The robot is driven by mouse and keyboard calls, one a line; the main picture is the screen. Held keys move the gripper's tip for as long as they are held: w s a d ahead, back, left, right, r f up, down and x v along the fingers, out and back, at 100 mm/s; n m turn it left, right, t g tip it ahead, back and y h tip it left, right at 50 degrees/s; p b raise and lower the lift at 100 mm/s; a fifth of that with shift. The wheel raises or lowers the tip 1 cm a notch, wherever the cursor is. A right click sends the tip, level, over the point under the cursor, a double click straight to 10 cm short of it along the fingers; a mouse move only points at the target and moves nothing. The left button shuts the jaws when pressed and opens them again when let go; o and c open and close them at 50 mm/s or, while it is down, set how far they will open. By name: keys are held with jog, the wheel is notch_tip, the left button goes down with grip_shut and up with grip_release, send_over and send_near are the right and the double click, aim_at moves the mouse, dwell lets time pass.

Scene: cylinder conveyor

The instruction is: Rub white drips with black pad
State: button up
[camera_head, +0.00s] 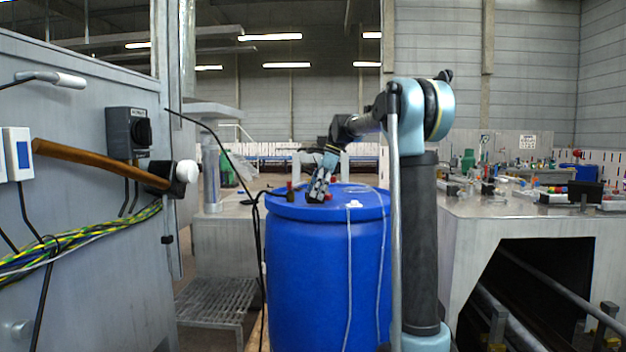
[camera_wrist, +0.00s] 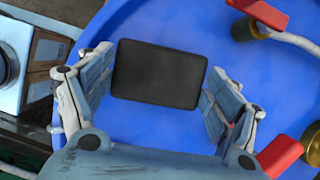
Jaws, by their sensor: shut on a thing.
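My gripper (camera_head: 322,180) is over the left part of the lid of a blue barrel (camera_head: 308,270). In the wrist view, my gripper (camera_wrist: 156,88) is shut on a black pad (camera_wrist: 158,74), with a finger at each side edge. The pad is flat and rectangular, with the blue lid (camera_wrist: 190,28) behind it. In the head view, the pad (camera_head: 315,198) is at or just above the lid; I cannot tell if it touches. A small white patch (camera_head: 354,204) lies on the lid to the right of the pad. Thin pale streaks (camera_head: 349,270) run down the barrel's side. No white drips show in the wrist view.
Red-handled valves (camera_wrist: 265,12) stand on the lid near my gripper; another red handle (camera_wrist: 280,155) is at lower right. A cabinet (camera_head: 90,225) with a hammer (camera_head: 100,162) stands left. A cluttered metal bench (camera_head: 500,210) is right. A black cable (camera_head: 240,170) hangs left of the barrel.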

jog(key=shift+r, duration=2.9)
